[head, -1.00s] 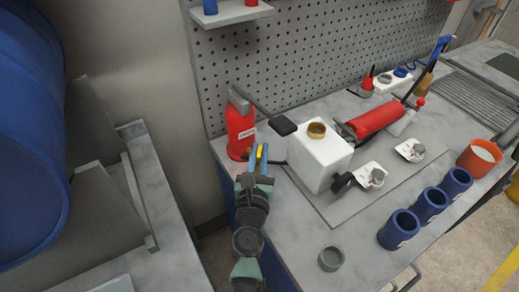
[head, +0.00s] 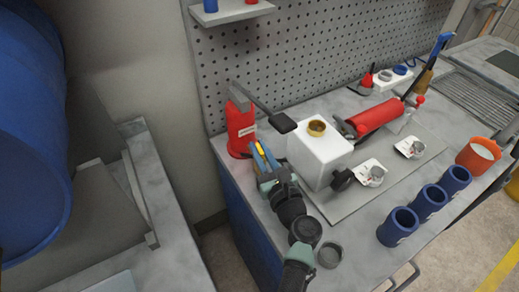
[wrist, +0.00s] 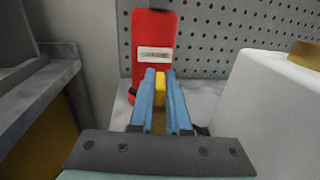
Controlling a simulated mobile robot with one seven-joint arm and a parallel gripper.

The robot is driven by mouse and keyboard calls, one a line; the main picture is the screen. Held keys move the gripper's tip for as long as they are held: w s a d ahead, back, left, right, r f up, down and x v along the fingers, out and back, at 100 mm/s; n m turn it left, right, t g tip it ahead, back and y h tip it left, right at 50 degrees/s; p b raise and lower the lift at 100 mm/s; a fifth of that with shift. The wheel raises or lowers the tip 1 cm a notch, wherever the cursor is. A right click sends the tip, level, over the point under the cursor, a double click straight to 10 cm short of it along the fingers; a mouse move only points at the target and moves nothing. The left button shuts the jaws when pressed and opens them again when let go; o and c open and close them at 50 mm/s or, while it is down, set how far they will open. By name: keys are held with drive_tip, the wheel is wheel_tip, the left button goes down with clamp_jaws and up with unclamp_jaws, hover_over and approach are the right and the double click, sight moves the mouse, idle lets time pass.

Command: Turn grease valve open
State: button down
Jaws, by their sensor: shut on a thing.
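The red grease pump (head: 240,125) stands at the back left corner of the bench, with a white label on its front. A grey lever with a black grip (head: 283,123) reaches out from its top to the right. In the wrist view the red body (wrist: 153,35) is straight ahead. A yellow handle (wrist: 159,88), apparently the grease valve, lies between my blue fingers at the pump's lower front. My gripper (head: 262,156) is shut on it; it also shows in the wrist view (wrist: 159,100). The fingers hide where the handle joins the pump.
A white box with a brass cap (head: 317,150) stands close to the right of my gripper. Blue cups (head: 429,204), a grey ring (head: 329,256) and an orange pot (head: 478,158) are on the bench. A pegboard (head: 320,55) rises behind.

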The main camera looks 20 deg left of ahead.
drive_tip(key=shift+n+g+y+b, duration=0.3)
drive_tip(key=shift+n+g+y, duration=0.5)
drive_tip(key=shift+y, duration=0.2)
drive_tip(key=c, duration=0.9)
unclamp_jaws()
drive_tip(key=v, duration=1.3)
drive_tip(key=shift+w, duration=0.1)
